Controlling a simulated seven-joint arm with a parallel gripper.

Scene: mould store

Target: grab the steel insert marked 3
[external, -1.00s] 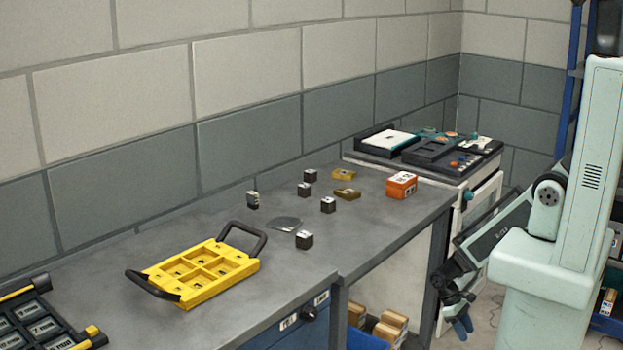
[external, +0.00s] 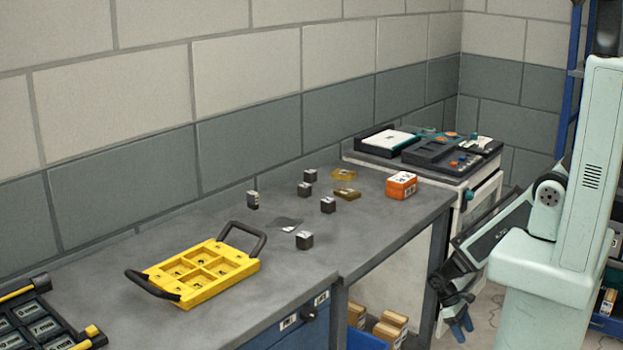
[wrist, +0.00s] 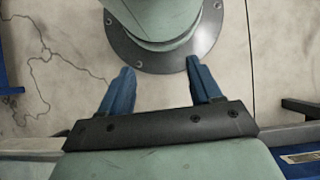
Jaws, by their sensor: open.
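Several small dark steel blocks with pale marked tops stand apart on the grey bench. One block (external: 304,240) is nearest the front edge, one (external: 328,205) is right of the middle, two (external: 304,189) (external: 310,175) are farther back, and a taller-looking one (external: 253,200) is at the left. Their marks are too small to read, so I cannot tell which is marked 3. My gripper (external: 461,325) hangs low beside the bench, right of it and far from the blocks. In the wrist view my gripper (wrist: 161,88) has its blue fingers apart, with nothing between them.
A yellow tray (external: 203,292) with compartments and black handles lies on the bench. An orange box (external: 401,185), two brass-coloured pieces (external: 343,174) (external: 347,194) and a flat grey piece (external: 287,224) lie nearby. A black case (external: 40,325) is at front left. Crated boxes (external: 391,328) sit below.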

